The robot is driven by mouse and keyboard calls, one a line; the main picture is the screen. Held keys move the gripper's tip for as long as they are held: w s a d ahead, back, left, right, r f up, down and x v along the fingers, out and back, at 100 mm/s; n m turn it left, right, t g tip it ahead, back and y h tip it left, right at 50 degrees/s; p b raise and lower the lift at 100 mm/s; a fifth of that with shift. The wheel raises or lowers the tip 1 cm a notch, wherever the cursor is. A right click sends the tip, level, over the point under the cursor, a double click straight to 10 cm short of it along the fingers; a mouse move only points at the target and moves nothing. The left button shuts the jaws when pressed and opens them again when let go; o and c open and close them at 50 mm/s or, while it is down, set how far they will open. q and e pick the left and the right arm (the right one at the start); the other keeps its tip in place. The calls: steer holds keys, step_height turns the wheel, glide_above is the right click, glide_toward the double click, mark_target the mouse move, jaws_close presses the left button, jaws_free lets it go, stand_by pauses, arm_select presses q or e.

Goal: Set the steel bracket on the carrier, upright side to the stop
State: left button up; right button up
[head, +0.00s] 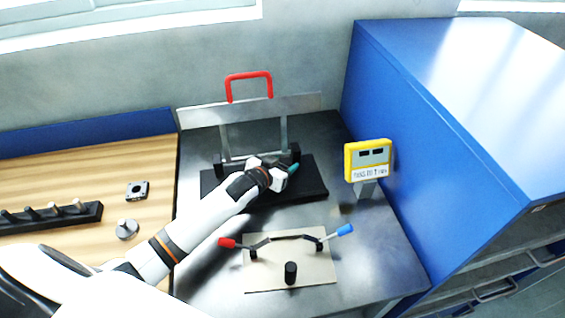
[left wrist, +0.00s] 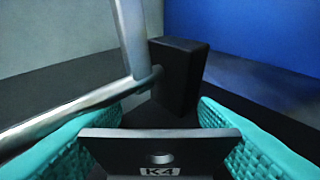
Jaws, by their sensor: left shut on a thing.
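My left gripper (head: 289,172) is low over the black base (head: 312,187) in front of the metal frame. In the left wrist view its teal pads flank the steel bracket (left wrist: 160,151), a dark grey plate with a round hole and a "K4" label, and it is shut on it. The bracket cannot be made out in the head view, where the gripper covers that spot. A black upright block (left wrist: 180,75), perhaps the stop, stands just beyond the bracket. Whether the bracket touches the base or block, I cannot tell. My right gripper is not in view.
A metal frame (head: 250,108) with a red handle (head: 248,78) rises behind the base; its bar (left wrist: 85,105) passes close to the left pad. A yellow display (head: 368,160) stands right. A beige plate (head: 290,270) with red and blue levers lies in front.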

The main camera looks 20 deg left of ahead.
arm_select(q)
steer(key=o, duration=1.1)
steer(key=shift+f, duration=0.1)
steer(key=shift+c, duration=0.2)
